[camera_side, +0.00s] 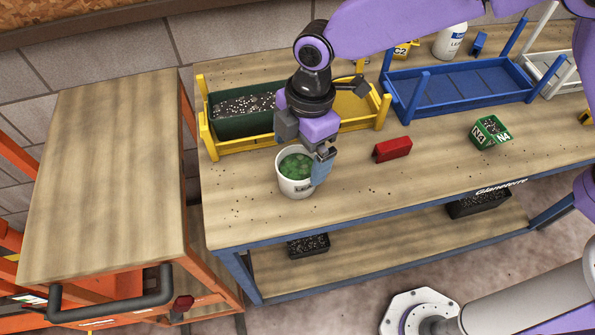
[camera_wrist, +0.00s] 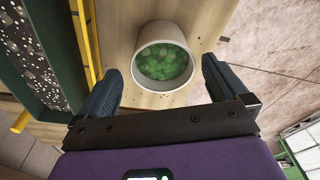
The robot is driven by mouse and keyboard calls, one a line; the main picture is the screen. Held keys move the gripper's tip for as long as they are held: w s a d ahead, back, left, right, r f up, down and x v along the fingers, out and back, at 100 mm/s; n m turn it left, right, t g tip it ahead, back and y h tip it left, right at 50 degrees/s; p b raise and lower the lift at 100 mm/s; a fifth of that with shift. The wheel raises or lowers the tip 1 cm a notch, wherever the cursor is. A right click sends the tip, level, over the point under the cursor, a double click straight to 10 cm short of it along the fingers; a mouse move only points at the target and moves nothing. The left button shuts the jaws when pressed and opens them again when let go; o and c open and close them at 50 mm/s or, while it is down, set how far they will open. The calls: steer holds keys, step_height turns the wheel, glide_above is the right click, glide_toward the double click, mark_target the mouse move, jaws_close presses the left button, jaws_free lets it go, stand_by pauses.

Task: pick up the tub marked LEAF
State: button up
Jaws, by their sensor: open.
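A white round tub (camera_side: 295,184) with green contents stands upright on the wooden bench top. Dark lettering shows low on its front in the side view, partly hidden and too small to read. My gripper (camera_side: 322,153) is just above and behind the tub, pointing down. In the wrist view, the tub (camera_wrist: 166,58) lies ahead between the two open fingers, a little beyond their tips. My gripper (camera_wrist: 158,80) is open and holds nothing. One fingertip overlaps the tub's right edge in the side view; I cannot tell whether they touch.
Behind my gripper, a yellow rack (camera_side: 352,118) holds a dark green planter (camera_side: 243,125) of speckled soil. A red block (camera_side: 392,149) and a green N4 pot (camera_side: 488,133) are to the right. A blue rack (camera_side: 447,92) stands behind. The bench's front left is mostly clear.

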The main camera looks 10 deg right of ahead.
mark_target(296, 171)
steer(key=shift+s+a+f, duration=0.1)
steer(key=shift+a+f, duration=0.05)
steer(key=shift+f, duration=0.75)
steer(key=shift+s+a+f, duration=0.1)
steer(key=shift+a+f, duration=0.05)
steer(key=shift+f, duration=0.8)
steer(key=shift+s+a+f, duration=0.1)
steer(key=shift+a+f, duration=0.05)
steer(key=shift+f, duration=0.75)
steer(key=c, duration=1)
